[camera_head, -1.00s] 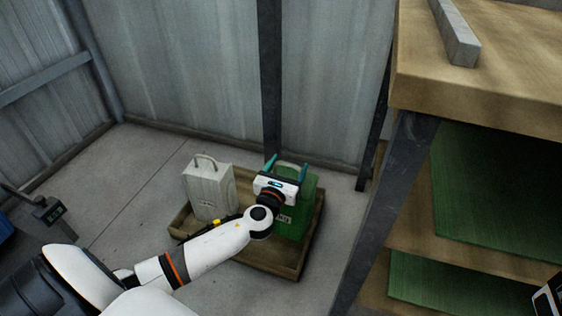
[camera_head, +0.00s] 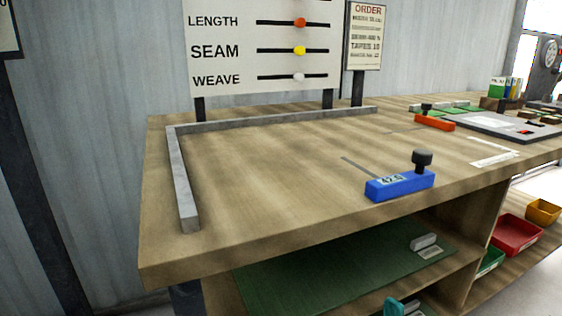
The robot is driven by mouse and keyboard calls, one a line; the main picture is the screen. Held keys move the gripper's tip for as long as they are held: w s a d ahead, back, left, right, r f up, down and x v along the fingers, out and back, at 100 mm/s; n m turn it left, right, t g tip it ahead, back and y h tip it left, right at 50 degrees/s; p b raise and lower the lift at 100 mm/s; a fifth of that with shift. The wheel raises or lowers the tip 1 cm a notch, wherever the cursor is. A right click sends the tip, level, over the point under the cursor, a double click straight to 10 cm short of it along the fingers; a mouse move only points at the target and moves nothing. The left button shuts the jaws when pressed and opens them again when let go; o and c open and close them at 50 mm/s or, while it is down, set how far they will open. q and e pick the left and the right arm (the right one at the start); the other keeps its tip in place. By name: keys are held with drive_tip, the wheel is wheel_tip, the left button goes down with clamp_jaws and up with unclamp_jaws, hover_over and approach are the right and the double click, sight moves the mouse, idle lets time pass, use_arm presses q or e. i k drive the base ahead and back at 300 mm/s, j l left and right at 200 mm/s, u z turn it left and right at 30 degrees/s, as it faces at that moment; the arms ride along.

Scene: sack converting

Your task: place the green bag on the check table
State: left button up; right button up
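The wooden table (camera_head: 270,190) fills the middle of the view, with a grey raised rail (camera_head: 184,190) along its left and back edges. Its top inside the rail is bare on the left. I take it to be the check table. The green bag is not in view now. My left gripper is also out of view.
A blue block (camera_head: 400,186) with a dark knob sits near the table's front edge. A red-orange block (camera_head: 434,122) and a grey plate (camera_head: 505,126) lie farther right. A LENGTH, SEAM, WEAVE board (camera_head: 265,50) stands behind. Below are a green mat (camera_head: 330,275) and coloured bins (camera_head: 517,233).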

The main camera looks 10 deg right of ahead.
sight(303, 139)
drive_tip(key=l+u, duration=0.15)
drive_tip(key=u, duration=0.3)
drive_tip(key=k+u, duration=0.15)
drive_tip(key=u, duration=0.3)
drive_tip(key=k+l+u, duration=0.1)
drive_tip(key=u, duration=0.3)
drive_tip(key=k+l+u, duration=0.2)
drive_tip(key=k+u, duration=0.15)
drive_tip(key=u, duration=0.15)
drive_tip(key=k+u, duration=0.3)
drive_tip(key=u, duration=0.2)
drive_tip(key=k+l, duration=0.15)
drive_tip(key=k, duration=0.65)
drive_tip(key=k+z, duration=0.1)
drive_tip(key=z, duration=0.4)
drive_tip(key=k+l+z, duration=0.1)
drive_tip(key=z, duration=0.35)
drive_tip(key=k+z, duration=0.1)
drive_tip(key=z, duration=0.4)
drive_tip(key=l+z, duration=0.2)
drive_tip(key=z, duration=0.3)
drive_tip(key=l+z, duration=0.15)
drive_tip(key=z, duration=0.3)
drive_tip(key=k, duration=0.05)
